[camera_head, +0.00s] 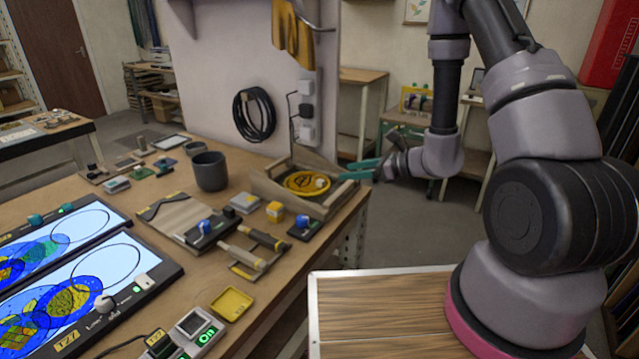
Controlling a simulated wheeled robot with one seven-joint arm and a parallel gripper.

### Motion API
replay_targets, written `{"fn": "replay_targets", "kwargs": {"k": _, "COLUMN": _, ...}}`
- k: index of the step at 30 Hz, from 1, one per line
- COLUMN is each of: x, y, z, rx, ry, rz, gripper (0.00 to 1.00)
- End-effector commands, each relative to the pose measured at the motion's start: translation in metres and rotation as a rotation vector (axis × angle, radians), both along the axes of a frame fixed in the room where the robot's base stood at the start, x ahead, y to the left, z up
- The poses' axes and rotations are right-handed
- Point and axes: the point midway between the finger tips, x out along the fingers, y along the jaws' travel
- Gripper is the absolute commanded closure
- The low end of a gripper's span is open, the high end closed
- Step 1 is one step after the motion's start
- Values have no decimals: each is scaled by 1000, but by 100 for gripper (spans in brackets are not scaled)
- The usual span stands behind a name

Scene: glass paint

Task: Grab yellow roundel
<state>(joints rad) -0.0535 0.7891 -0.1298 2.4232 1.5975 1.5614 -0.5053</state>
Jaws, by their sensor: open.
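A yellow roundel (303,184), a round disc with dark markings, lies in a shallow wooden tray (262,188) near the far right corner of the workbench. A small pale knob or piece sits on its right part. My gripper (362,169) has teal fingers and is open. It reaches in from the right, beside the tray's right end, with its fingers pointing left toward the roundel. I see nothing between the fingers. Whether the fingertips are over the tray's edge or just outside it, I cannot tell.
Lit panels (130,262) with blue and yellow glass patterns lie at the left. A wall panel (235,60) with a cable coil stands behind.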

Motion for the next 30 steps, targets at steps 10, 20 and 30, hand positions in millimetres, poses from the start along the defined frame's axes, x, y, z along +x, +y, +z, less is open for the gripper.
{"fn": "replay_targets", "kwargs": {"k": 10, "x": 18, "y": 13, "z": -37, "rx": -4, "ry": 33, "rz": -71, "gripper": 38}}
{"fn": "replay_targets", "kwargs": {"k": 20, "x": 35, "y": 38, "z": -50, "rx": -3, "ry": 33, "rz": -73, "gripper": 38}}
{"fn": "replay_targets", "kwargs": {"k": 30, "x": 59, "y": 72, "z": -66, "rx": -4, "ry": 32, "rz": -71, "gripper": 38}}
